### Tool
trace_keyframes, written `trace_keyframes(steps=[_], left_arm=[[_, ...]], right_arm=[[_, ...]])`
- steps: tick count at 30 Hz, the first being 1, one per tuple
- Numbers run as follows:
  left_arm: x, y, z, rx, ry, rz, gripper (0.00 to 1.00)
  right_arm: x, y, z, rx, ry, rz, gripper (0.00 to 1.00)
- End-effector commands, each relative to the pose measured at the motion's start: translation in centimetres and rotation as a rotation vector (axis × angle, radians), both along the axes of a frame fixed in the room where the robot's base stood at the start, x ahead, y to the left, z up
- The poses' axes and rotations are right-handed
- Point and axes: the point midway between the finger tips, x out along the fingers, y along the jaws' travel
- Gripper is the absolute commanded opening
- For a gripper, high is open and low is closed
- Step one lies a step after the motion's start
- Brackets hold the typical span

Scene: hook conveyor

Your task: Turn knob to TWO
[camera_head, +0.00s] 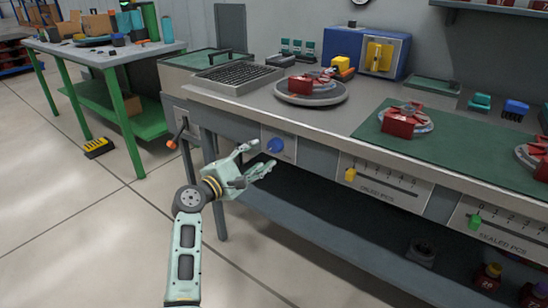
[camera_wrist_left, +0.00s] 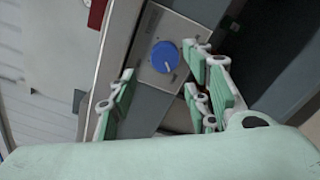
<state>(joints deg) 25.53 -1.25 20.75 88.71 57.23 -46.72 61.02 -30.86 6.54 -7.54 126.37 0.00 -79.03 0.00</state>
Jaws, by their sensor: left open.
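A round blue knob (camera_head: 275,145) sits on a light panel (camera_head: 290,155) on the front of the workbench, below its left part. In the left wrist view the blue knob (camera_wrist_left: 165,57) carries a short white pointer line toward its lower right; the panel's lettering is too small to read. My left gripper (camera_head: 257,159) is open in front of the knob, its fingers apart and pointing toward it. In the left wrist view the left gripper's fingers (camera_wrist_left: 160,105) are spread on both sides below the knob, with nothing between them. My right gripper is not in view.
A yellow slider (camera_head: 350,174) and a green slider (camera_head: 474,222) sit on scales farther right along the bench front. A crank with an orange handle (camera_head: 172,144) sticks out left of the knob. A dark lower shelf (camera_head: 330,240) runs underneath.

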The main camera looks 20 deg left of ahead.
Motion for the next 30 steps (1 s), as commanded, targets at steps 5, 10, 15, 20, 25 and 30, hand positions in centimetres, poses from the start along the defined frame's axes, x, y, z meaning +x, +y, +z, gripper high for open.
trace_keyframes(steps=[5,10,15,20,25,30], left_arm=[[2.8,-1.1,-0.1,0.0,0.0,-0.001,0.45],[4.9,-1.9,-0.1,0.001,0.0,0.0,0.45],[6.0,-2.2,-0.1,0.003,0.001,0.0,0.45],[6.2,-2.3,-0.1,0.005,0.001,0.001,0.45],[6.1,-2.3,-0.1,0.005,0.002,0.0,0.42],[6.1,-2.3,-0.1,0.005,0.002,0.0,0.28]], right_arm=[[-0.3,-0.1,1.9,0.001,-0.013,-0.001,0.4],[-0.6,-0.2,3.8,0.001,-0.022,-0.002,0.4],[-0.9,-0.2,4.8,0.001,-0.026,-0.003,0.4],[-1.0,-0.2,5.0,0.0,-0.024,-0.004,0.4],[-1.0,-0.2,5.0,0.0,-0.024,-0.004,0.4],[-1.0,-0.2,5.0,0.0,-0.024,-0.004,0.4]])
